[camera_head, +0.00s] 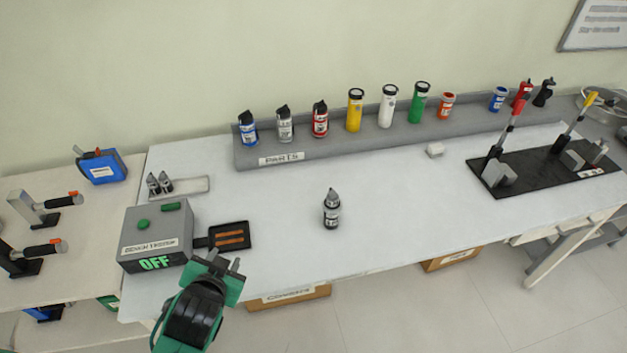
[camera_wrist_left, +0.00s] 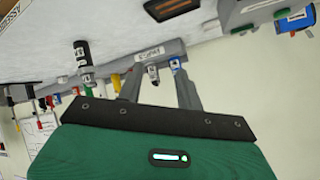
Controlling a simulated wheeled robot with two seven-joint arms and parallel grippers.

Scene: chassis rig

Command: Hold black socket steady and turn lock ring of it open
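A black socket (camera_head: 332,212) with a pale label and a grey pointed top stands upright alone on the white table, near the middle. It also shows in the left wrist view (camera_wrist_left: 84,60), left of the fingers. My left gripper (camera_head: 225,261) is at the table's front left, beside the grey box and well apart from the socket. Its two fingers (camera_wrist_left: 160,90) are spread with nothing between them. My right gripper is in neither view. The lock ring is too small to make out clearly.
A grey box (camera_head: 155,240) reading OFF and a black tray (camera_head: 246,235) lie close to my left gripper. A parts shelf (camera_head: 300,157) with several coloured cylinders runs along the back. A black board (camera_head: 535,172) with levers is at right. The table around the socket is clear.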

